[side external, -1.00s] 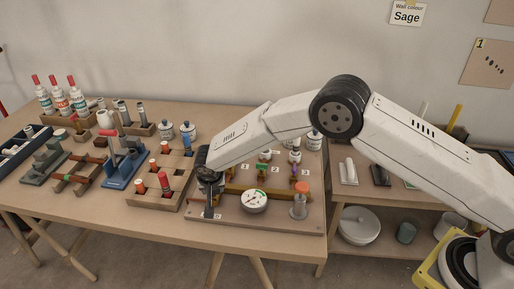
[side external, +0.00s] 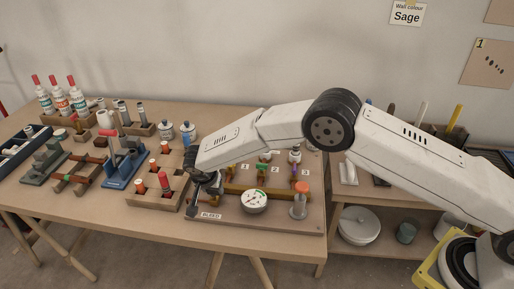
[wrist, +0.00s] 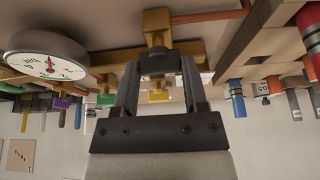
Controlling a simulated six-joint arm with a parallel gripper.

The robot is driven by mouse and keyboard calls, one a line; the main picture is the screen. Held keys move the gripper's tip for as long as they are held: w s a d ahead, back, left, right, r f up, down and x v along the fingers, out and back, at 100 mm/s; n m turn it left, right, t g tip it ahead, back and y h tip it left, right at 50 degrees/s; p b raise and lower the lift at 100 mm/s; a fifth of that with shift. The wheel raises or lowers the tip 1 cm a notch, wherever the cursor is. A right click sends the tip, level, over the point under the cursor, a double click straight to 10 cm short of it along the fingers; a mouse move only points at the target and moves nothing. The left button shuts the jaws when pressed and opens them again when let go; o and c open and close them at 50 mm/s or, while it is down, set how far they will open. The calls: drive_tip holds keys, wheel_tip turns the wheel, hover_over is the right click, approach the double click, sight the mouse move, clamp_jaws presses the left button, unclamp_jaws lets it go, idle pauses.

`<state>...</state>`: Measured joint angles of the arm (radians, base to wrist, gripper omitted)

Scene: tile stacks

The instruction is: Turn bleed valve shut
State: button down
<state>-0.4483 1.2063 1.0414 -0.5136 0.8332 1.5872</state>
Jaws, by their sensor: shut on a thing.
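The bleed valve is at the left end of the brass pipe on the board, by the BLEED label (side external: 210,215). In the wrist view its brass body (wrist: 155,22) shows just beyond my fingertips. My gripper (wrist: 160,62) is shut on the bleed valve's handle, which the fingers mostly hide. How far the handle is turned cannot be told. In the side view my gripper (side external: 207,188) is low over the board's left end, tilted. The white round gauge (side external: 255,201) stands right of it; it also shows in the wrist view (wrist: 47,55).
The board (side external: 270,225) also carries small numbered valves with coloured handles behind the pipe and an orange-topped cylinder (side external: 300,200) at right. A wooden rack (side external: 150,200) with red-capped pieces stands close left. Bottles and cans are farther back.

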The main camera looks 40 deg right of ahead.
drive_tip(key=shift+c, duration=0.6)
unclamp_jaws()
drive_tip(key=shift+r, duration=0.1)
drive_tip(key=v, duration=0.7)
drive_tip(key=shift+r, duration=0.35)
drive_tip(key=shift+s, duration=0.1)
drive_tip(key=s+d+r+n+g+y, duration=0.15)
drive_tip(key=s+d+r+n, duration=0.4)
drive_tip(key=s+d, duration=0.65)
drive_tip(key=s+d+n+y, duration=0.1)
drive_tip(key=s+d+n, duration=0.1)
drive_tip(key=s+d, duration=0.3)
drive_tip(key=s+d+r+n+y, duration=0.1)
drive_tip(key=s+d, duration=0.4)
drive_tip(key=s, duration=0.5)
drive_tip(key=shift+s+d+r+n+t, duration=0.25)
drive_tip(key=shift+s+d+n+t, duration=0.1)
drive_tip(key=shift+s+d+t, duration=0.1)
